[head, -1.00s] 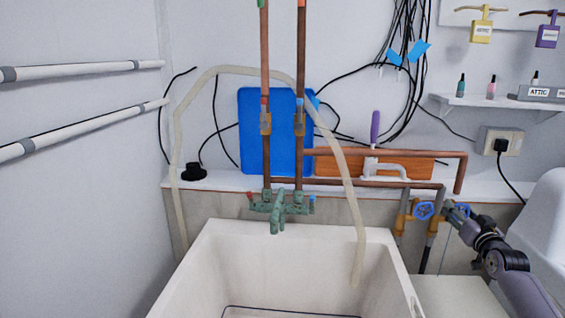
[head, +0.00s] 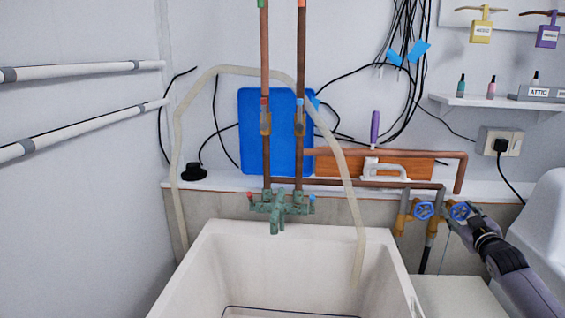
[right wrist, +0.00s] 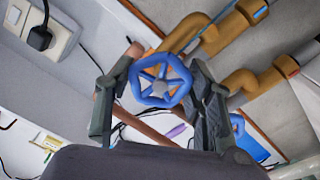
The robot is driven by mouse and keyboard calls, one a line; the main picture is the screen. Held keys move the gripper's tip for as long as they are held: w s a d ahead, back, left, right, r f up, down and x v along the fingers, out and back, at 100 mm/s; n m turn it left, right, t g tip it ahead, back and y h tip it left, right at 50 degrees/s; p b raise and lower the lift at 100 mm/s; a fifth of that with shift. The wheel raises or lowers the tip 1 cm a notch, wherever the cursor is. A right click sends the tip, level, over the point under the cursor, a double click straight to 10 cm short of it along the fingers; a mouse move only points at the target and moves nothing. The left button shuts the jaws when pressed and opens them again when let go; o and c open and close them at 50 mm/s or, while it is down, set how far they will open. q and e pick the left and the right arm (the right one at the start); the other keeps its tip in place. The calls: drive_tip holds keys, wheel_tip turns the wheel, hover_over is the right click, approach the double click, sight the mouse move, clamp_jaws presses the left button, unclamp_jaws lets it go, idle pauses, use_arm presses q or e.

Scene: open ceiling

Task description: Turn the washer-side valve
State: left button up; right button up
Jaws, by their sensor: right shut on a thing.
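Two blue valve handwheels sit side by side on brass-coloured valves to the right of the sink, in the head view. The left handwheel (head: 424,210) is free. My right gripper (head: 468,214) is at the right handwheel (head: 460,211), the one nearer the white appliance. In the right wrist view this handwheel (right wrist: 160,81) lies between my two fingers, and the gripper is shut on its rim. The other handwheel (right wrist: 237,125) shows partly behind my right-hand finger. My left gripper is not in view.
A white sink (head: 300,240) with a green tap (head: 279,208) fills the middle. Copper pipes (head: 390,154) run above the valves. A white appliance (head: 545,225) stands close on the right. A hose (head: 349,195) hangs into the sink.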

drive_tip(key=shift+n, duration=1.1)
drive_tip(key=n, duration=0.2)
drive_tip(key=shift+n+p, duration=0.3)
drive_tip(key=shift+n, duration=0.4)
drive_tip(key=n, duration=0.4)
drive_tip(key=shift+n, duration=0.3)
drive_tip(key=o, duration=1.4)
drive_tip(key=shift+c, duration=0.2)
drive_tip(key=shift+s, duration=0.1)
